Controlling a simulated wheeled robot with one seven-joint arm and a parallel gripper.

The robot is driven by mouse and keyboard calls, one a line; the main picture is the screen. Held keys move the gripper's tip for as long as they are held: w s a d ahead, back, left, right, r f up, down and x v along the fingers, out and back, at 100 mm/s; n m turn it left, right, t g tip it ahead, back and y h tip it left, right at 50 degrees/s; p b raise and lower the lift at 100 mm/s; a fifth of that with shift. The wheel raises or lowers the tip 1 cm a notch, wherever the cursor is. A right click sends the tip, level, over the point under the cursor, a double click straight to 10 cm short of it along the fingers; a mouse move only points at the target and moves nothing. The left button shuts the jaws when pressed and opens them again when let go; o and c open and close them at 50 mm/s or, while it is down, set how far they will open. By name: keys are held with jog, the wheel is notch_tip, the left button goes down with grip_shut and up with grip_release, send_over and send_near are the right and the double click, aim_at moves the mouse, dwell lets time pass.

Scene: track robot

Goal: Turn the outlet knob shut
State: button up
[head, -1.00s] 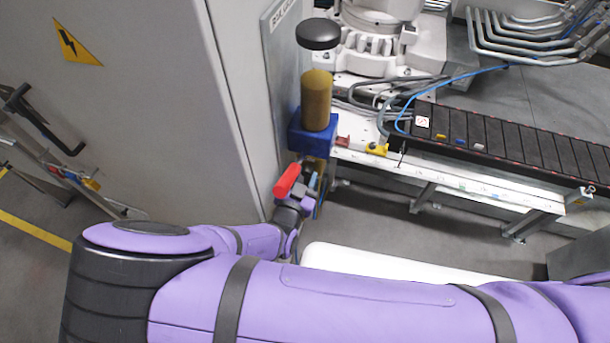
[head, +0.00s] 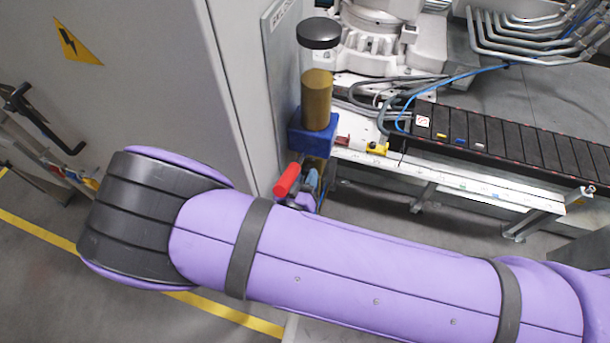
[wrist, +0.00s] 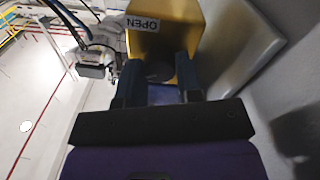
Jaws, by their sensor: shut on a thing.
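In the wrist view, a dark round knob (wrist: 159,71) sits at the face of a brass-coloured block (wrist: 165,42) marked "OPEN" (wrist: 142,23). My gripper (wrist: 159,75) has one dark blue finger on each side of the knob and is shut on it. The fingers hide the knob's sides, so its turn angle cannot be read. In the head view, the valve stack has a black cap (head: 318,33), a brass cylinder (head: 316,98) and a blue block (head: 312,136). My gripper (head: 311,184) is low by this stack, partly hidden by my purple arm.
A red handle (head: 287,179) sticks out close to my gripper. A grey cabinet (head: 150,100) stands close on the left. A black conveyor (head: 510,140) on a pale frame lies to the right. Cables (head: 390,95) run behind. Open floor (head: 385,205) lies below the conveyor.

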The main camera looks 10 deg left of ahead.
jog(key=n, duration=0.6)
jog(key=shift+n, duration=0.4)
jog(key=n, duration=0.5)
jog(key=shift+f+n+y, duration=0.1)
jog(key=shift+n+y, duration=0.2)
jog(key=o, duration=0.9)
jog(key=shift+o, duration=0.2)
